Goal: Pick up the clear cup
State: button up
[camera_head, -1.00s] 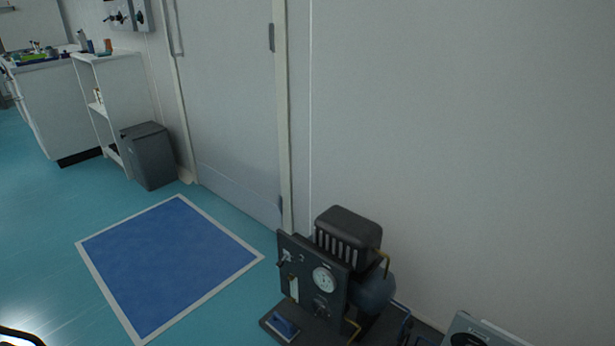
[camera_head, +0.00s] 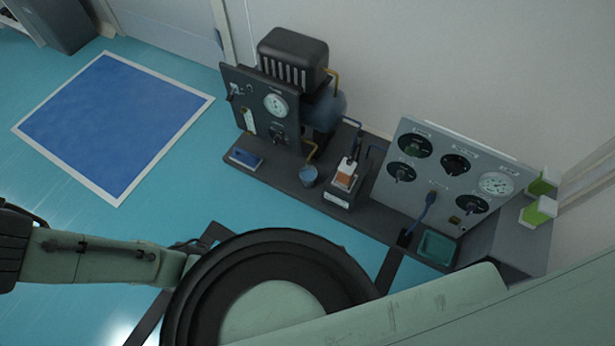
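A small cup (camera_head: 308,176) that looks clear with a bluish tint stands on the dark bench (camera_head: 265,178), near its front edge. It appears upright, below a brass-coloured spout on the gauge panel. It is too small here to tell its contents. My gripper is not in view. Only pale green links of my own arm show, across the bottom of the picture and at the lower left, apart from the cup.
Left of the cup is a dark panel (camera_head: 262,108) with a gauge; right of it is an orange-and-white box (camera_head: 345,173). A grey dial panel (camera_head: 445,178), a teal tray (camera_head: 437,246) and green-and-white boxes (camera_head: 540,210) are farther right. The blue floor mat (camera_head: 115,125) is clear.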

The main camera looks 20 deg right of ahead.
aim_at(309, 174)
jog(key=i+j+z, duration=0.15)
jog(key=i+j, duration=0.15)
jog(key=i+j+z, duration=0.15)
jog(key=j, duration=0.25)
jog(key=i+z, duration=0.1)
jog(key=z, duration=1.55)
